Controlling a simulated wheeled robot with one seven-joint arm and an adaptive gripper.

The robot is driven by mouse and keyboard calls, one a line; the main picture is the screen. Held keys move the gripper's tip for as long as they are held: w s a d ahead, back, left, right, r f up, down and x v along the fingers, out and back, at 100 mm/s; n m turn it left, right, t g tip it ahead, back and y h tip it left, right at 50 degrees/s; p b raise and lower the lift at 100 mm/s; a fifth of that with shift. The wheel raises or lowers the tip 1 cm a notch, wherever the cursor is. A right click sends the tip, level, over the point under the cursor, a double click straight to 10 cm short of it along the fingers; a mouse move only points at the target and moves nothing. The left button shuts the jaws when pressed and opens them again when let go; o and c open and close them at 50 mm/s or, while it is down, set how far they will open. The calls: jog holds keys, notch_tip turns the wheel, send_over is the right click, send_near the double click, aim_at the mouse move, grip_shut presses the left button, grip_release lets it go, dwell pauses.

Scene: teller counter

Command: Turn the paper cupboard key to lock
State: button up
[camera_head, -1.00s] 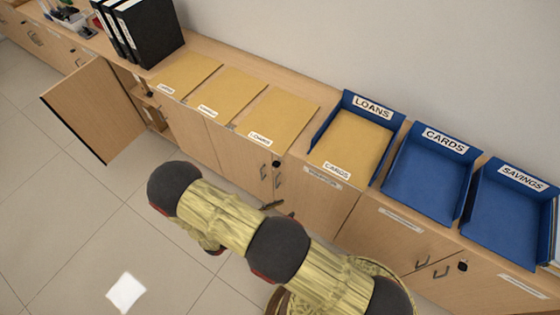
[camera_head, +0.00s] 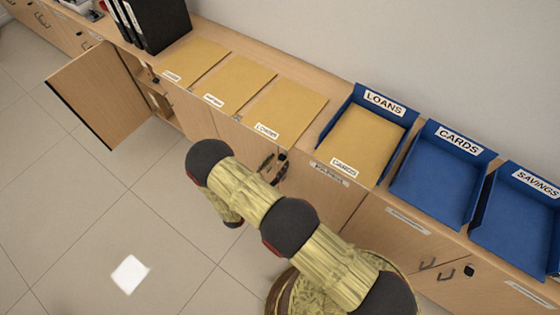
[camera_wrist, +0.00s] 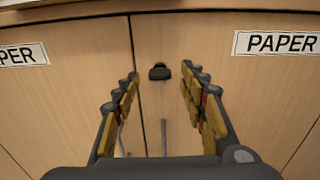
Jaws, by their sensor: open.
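The paper cupboard's two wooden doors fill the wrist view, with PAPER labels at the left (camera_wrist: 22,55) and right (camera_wrist: 277,43). A small black key (camera_wrist: 159,72) sits in the lock on the right door, just beside the gap between the doors. Its exact turn is hard to tell. My gripper (camera_wrist: 159,78) is open, its fingers on either side of the key in the picture, with no clear contact. In the head view my gripper (camera_head: 270,168) is at the cupboard front, below the envelopes; the dark lock (camera_head: 283,156) shows beside it.
Two thin door handles (camera_wrist: 163,138) stand below the key, between the fingers. An open cupboard door (camera_head: 100,95) juts out at the left. Envelopes (camera_head: 238,83), black binders (camera_head: 158,22) and blue trays (camera_head: 440,175) sit on the counter above.

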jog(key=shift+x, duration=1)
jog(key=shift+c, duration=1.1)
jog(key=c, duration=0.7)
grip_shut()
